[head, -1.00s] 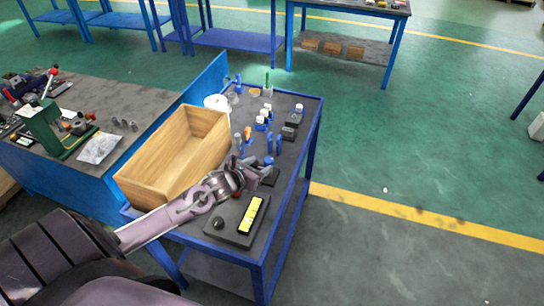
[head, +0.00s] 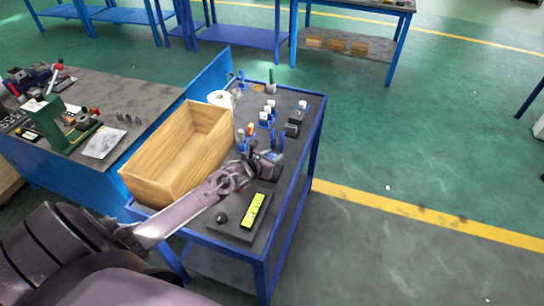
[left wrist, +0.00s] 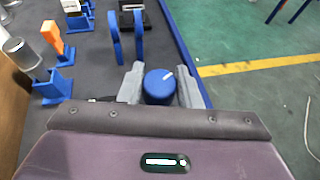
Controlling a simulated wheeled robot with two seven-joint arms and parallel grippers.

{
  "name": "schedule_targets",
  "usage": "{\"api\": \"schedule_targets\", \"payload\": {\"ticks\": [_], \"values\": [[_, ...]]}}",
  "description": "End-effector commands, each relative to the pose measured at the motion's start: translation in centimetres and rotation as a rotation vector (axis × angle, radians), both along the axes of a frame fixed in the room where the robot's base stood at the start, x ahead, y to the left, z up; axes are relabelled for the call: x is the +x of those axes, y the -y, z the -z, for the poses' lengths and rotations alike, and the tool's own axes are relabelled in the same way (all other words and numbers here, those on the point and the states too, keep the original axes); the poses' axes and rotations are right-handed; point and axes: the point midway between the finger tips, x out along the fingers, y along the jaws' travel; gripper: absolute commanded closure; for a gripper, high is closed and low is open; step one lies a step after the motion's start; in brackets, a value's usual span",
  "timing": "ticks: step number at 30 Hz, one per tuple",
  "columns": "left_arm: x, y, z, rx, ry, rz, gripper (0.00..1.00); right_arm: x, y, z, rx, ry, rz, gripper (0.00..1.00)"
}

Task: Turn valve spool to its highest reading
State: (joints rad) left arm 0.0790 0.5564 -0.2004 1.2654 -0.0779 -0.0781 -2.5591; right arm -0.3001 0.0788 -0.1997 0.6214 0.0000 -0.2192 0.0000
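A round blue knob with a white pointer line, which I take to be the valve spool (left wrist: 159,84), shows between the fingers of my left gripper (left wrist: 160,85) in the left wrist view. The fingers are spread, one on each side of the knob; I cannot tell whether they touch it. In the head view my left gripper (head: 269,165) is low over the right part of the blue-framed cart (head: 212,238), and it hides the knob. My right gripper is not in view.
A wooden box (head: 150,192) stands left of my left arm. A dark plate with a yellow strip (head: 254,210) and black knob (head: 221,218) lies nearer. Blue holders (left wrist: 128,34) and an orange-topped piece (left wrist: 52,37) stand beyond and left of the gripper. Floor right of the cart is clear.

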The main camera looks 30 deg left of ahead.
Motion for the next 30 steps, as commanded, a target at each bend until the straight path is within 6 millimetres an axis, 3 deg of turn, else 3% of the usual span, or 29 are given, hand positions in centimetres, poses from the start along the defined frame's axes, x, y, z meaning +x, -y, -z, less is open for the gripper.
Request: {"api": "schedule_targets", "payload": {"ticks": [1, 5, 17, 30], "values": [[-0.01, -0.02, 0.00, 0.000, 0.000, 0.000, 0.76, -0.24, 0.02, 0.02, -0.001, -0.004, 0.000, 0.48], [-0.02, -0.02, -0.01, 0.000, 0.000, 0.000, 0.93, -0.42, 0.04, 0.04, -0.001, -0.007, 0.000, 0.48], [-0.02, 0.10, -0.01, -0.001, 0.000, -0.083, 0.93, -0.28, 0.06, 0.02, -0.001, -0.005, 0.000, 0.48], [0.09, 0.17, -0.09, -0.001, -0.001, -0.451, 0.93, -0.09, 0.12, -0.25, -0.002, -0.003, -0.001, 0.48]]}}
